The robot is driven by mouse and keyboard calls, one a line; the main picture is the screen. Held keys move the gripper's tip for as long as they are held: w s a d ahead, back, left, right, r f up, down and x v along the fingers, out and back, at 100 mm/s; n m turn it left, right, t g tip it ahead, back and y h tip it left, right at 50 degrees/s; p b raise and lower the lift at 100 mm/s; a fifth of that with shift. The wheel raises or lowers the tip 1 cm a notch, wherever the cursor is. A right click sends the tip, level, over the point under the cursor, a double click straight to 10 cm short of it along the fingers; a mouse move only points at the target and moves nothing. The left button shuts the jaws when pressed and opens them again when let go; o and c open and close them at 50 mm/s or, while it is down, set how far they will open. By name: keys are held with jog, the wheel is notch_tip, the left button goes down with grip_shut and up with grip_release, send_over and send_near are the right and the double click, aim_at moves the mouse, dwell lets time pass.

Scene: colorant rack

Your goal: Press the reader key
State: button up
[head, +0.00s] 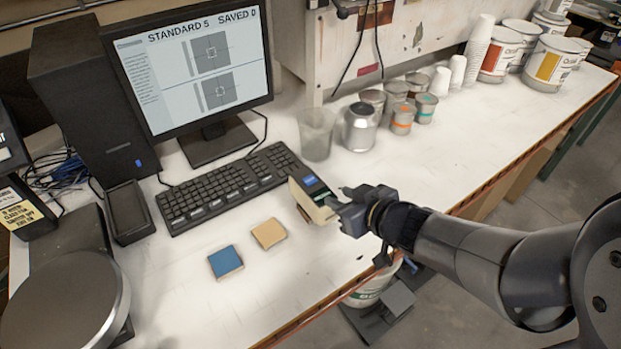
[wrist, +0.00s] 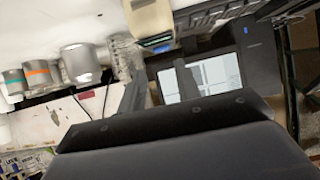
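The reader (head: 312,199) is a cream, boxy device with a dark top. It stands on the bench just right of the keyboard. Its top shows a blue patch (head: 308,180) and a green strip; which of these is the key, I cannot tell. My gripper (head: 340,203) is at the reader's right end, overlapping it in the head view; contact is unclear. In the wrist view the reader (wrist: 150,22) shows at the top, beyond my two fingers (wrist: 158,84), which stand apart with nothing between them.
The keyboard (head: 222,187) and monitor (head: 190,70) are left of and behind the reader. A blue card (head: 225,261) and a tan card (head: 268,233) lie in front. A clear cup (head: 317,134) and several cans stand behind. The bench's front edge runs under my arm.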

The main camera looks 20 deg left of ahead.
grip_shut()
dwell(0.9)
